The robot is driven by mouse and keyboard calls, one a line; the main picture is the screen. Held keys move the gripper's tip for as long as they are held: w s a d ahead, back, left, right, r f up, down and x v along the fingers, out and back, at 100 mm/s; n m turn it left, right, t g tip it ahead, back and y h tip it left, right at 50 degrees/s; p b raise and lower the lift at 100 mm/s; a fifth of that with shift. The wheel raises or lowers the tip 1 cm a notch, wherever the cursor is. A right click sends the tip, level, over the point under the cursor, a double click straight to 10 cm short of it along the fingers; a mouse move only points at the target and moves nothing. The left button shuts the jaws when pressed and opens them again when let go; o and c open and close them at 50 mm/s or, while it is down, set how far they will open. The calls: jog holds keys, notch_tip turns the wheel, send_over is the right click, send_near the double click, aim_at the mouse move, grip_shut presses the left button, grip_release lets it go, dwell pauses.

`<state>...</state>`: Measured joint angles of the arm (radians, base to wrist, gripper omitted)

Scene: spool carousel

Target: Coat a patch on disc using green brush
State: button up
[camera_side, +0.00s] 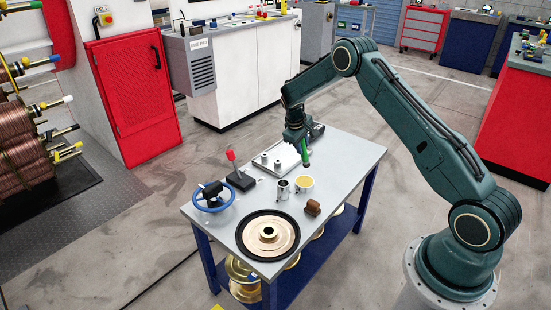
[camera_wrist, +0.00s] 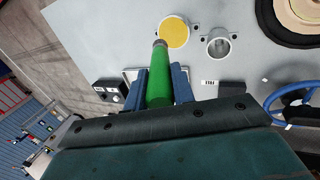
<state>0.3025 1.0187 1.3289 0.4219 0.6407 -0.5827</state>
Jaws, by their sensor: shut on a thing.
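The green brush (camera_side: 305,152) is held by my gripper (camera_side: 297,136) above the back part of the table, beside a pale tray. In the wrist view the green brush (camera_wrist: 161,78) sits between the two blue fingers of my gripper (camera_wrist: 160,85), its far end pointing towards a cup of yellow stuff (camera_wrist: 174,34). That yellow cup also shows in the side view (camera_side: 304,183). The disc (camera_side: 268,235), black-rimmed with a tan face and raised hub, lies at the table's front left. In the wrist view the disc (camera_wrist: 292,22) is partly cut off at the top right.
A blue handwheel (camera_side: 213,197) and a red-topped lever (camera_side: 240,178) stand along the left edge. The pale tray (camera_side: 275,161) lies behind.

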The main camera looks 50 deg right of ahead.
jog(key=shift+f, duration=0.1)
jog(key=shift+f, duration=3.6)
dwell(1.0)
jog(key=shift+r, duration=0.1)
jog(key=shift+r, duration=3.45)
jog(key=shift+a, duration=0.15)
